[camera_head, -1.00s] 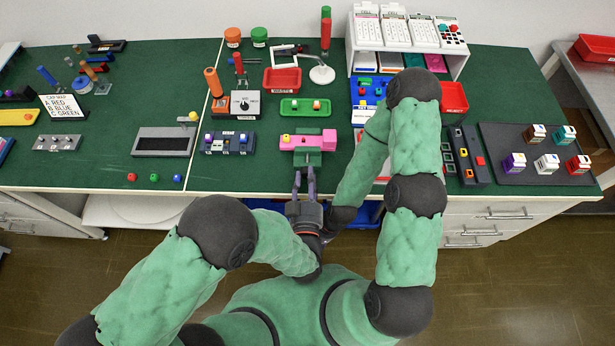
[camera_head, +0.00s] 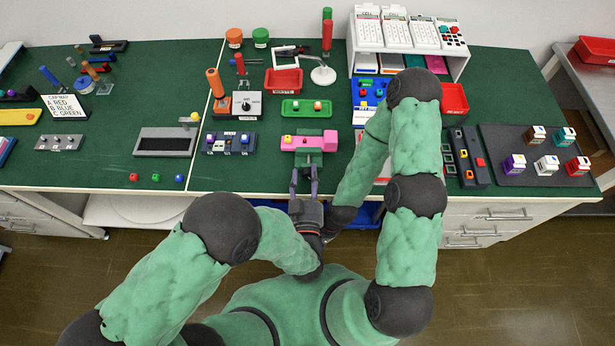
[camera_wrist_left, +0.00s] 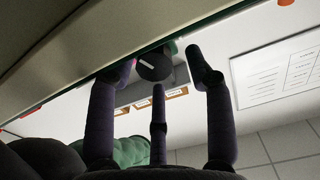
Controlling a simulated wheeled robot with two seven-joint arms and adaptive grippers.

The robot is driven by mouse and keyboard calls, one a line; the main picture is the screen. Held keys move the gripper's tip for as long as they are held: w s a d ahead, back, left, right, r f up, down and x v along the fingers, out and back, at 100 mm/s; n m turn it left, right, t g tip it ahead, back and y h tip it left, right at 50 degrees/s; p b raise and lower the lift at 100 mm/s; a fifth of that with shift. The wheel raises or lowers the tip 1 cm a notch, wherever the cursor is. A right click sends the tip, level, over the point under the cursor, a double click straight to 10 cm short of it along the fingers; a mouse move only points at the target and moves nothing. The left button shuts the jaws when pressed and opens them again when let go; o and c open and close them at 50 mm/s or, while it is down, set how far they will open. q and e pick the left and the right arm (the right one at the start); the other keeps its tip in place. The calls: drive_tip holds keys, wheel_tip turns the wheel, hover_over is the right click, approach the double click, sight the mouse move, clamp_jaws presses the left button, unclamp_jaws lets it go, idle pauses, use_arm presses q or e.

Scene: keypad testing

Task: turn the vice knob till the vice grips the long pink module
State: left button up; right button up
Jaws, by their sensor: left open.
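The long pink module (camera_head: 316,141) lies in the green vice (camera_head: 309,159) near the front edge of the bench. It has a yellow and a violet part on its left half. I cannot tell whether the jaws touch it. My left gripper (camera_head: 304,181) is open just in front of the vice, fingers toward it. In the left wrist view, the dark round vice knob (camera_wrist_left: 154,66) with a white mark sits between the spread fingers of my left gripper (camera_wrist_left: 158,82). I cannot make out any contact. My right gripper is hidden near my left wrist.
A red tray (camera_head: 282,80) and a white rack (camera_head: 408,40) stand further back. Bare green bench lies left of the vice.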

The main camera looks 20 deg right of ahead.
use_arm(q)
drive_tip(key=shift+s+f, duration=0.2)
drive_tip(key=shift+f, duration=0.15)
idle(0.6)
